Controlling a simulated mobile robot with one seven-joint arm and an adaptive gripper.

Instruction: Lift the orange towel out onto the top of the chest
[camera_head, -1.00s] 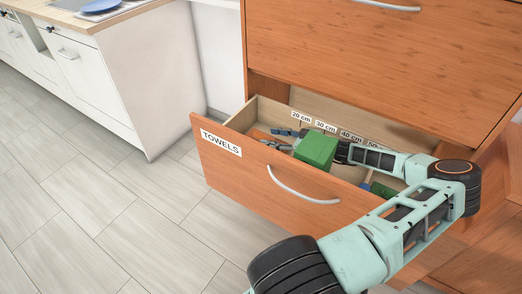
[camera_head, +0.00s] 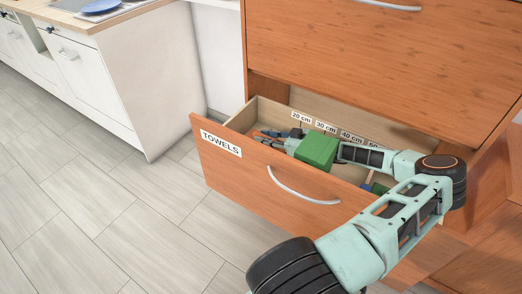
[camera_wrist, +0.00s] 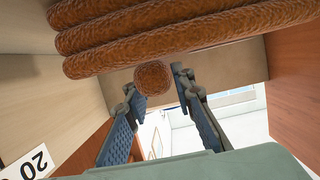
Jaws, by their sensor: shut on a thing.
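The orange towel (camera_wrist: 152,82) is brown-orange and ribbed. In the wrist view its round rolled end sits between my fingertips, with several long rolls or folds across the top. In the head view my gripper (camera_head: 283,137) is low inside the drawer. The top of the chest (camera_head: 380,55) is out of view.
The drawer front carries a TOWELS label (camera_head: 221,143) and a curved handle (camera_head: 300,190). Distance labels (camera_head: 326,127) line the inside back. A closed upper drawer overhangs the rear. A green block (camera_head: 318,150) shows at my wrist. White cabinets (camera_head: 110,75) stand left; the floor between is clear.

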